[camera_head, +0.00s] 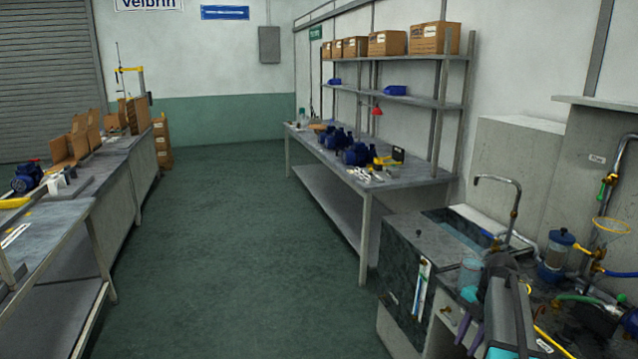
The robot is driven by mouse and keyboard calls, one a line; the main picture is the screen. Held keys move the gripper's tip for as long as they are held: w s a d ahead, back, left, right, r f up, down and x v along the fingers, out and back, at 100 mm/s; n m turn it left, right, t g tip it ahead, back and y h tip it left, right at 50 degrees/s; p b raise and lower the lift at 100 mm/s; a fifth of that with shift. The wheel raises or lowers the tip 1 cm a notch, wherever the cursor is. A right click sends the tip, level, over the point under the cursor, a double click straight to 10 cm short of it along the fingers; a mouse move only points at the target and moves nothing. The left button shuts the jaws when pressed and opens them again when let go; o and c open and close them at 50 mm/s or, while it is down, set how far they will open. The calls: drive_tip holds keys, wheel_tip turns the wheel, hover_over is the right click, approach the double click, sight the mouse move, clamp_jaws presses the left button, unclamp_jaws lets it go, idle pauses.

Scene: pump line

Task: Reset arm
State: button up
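My arm shows at the lower right, folded over the sink bench, with dark grey and pale teal links. My gripper (469,332) hangs from it, with two purplish fingers pointing down in front of the bench. The fingers look apart, with nothing visible between them. Part of the arm is cut off by the bottom edge of the picture.
The sink bench (408,259) with a tap (515,200), a blue-lidded jar (557,252) and hoses is close around my arm. A long workbench (415,181) with blue pumps (357,154) stands beyond. Another bench (75,208) runs along the left. The green floor (225,230) between is clear.

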drive_tip(key=s+a+f+g, duration=0.1)
drive_tip(key=s+a+f, duration=0.3)
drive_tip(key=a+f, duration=0.3)
drive_tip(key=s+a+f+m+g, duration=0.1)
drive_tip(key=s+a+f+g, duration=0.1)
drive_tip(key=s+a+f, duration=0.45)
drive_tip(key=s+a+f+g, duration=0.15)
drive_tip(key=a+f, duration=0.35)
drive_tip(key=f, duration=0.5)
drive_tip(key=s+a+f+m, duration=0.2)
drive_tip(key=s+f+m, duration=0.2)
drive_tip(key=s+m, duration=0.3)
drive_tip(key=s+a+f+m+h, duration=0.1)
drive_tip(key=s+a+f+m, duration=0.1)
drive_tip(key=s+f+m, duration=0.3)
drive_tip(key=s+a+f+m+h, duration=0.1)
drive_tip(key=s+f+m, duration=0.4)
drive_tip(key=s+m, duration=0.5)
drive_tip(key=s+a, duration=0.1)
drive_tip(key=s, duration=0.2)
drive_tip(key=shift+a+m, duration=0.4)
drive_tip(key=shift+d+f+g, duration=0.1)
drive_tip(key=shift+d+g, duration=0.05)
drive_tip(key=shift+g, duration=0.1)
